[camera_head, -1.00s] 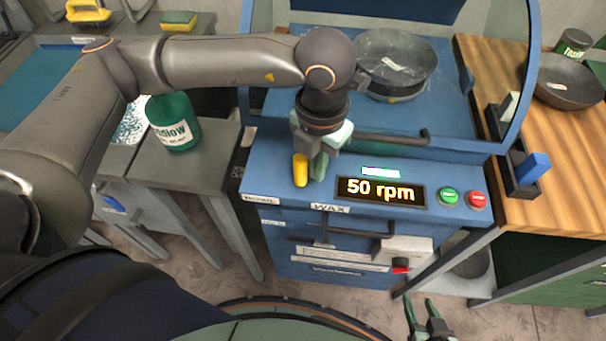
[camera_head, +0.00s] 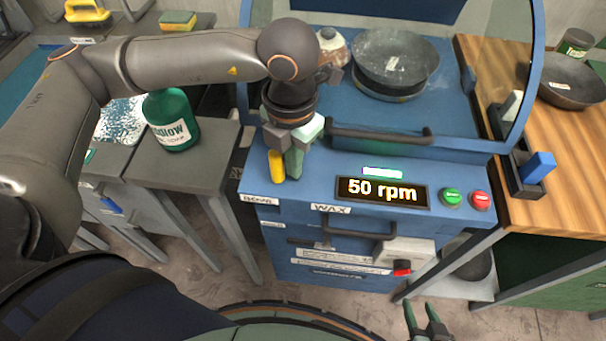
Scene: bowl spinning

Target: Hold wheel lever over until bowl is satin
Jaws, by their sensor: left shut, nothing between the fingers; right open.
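The grey bowl (camera_head: 398,58) sits on the wheel inside the blue machine (camera_head: 460,170), with a small pale label on it and a dull, whitish-streaked surface. A yellow-gripped lever (camera_head: 277,167) stands at the machine's front left, above small label plates, one reading WAX (camera_head: 331,208). My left gripper (camera_head: 294,166) is shut and empty, its fingers close against the lever's right side; I cannot tell if they touch. The display (camera_head: 382,190) reads 50 rpm, with a lit green bar above it. My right gripper (camera_head: 424,312) is open and empty, low in front of the machine.
Green (camera_head: 452,198) and red (camera_head: 481,200) buttons sit right of the display. A dark handle bar (camera_head: 380,134) crosses the machine's front. A green bottle (camera_head: 172,120) stands on the left bench. A dark pan (camera_head: 568,82) and a blue block (camera_head: 538,167) are on the wooden bench at right.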

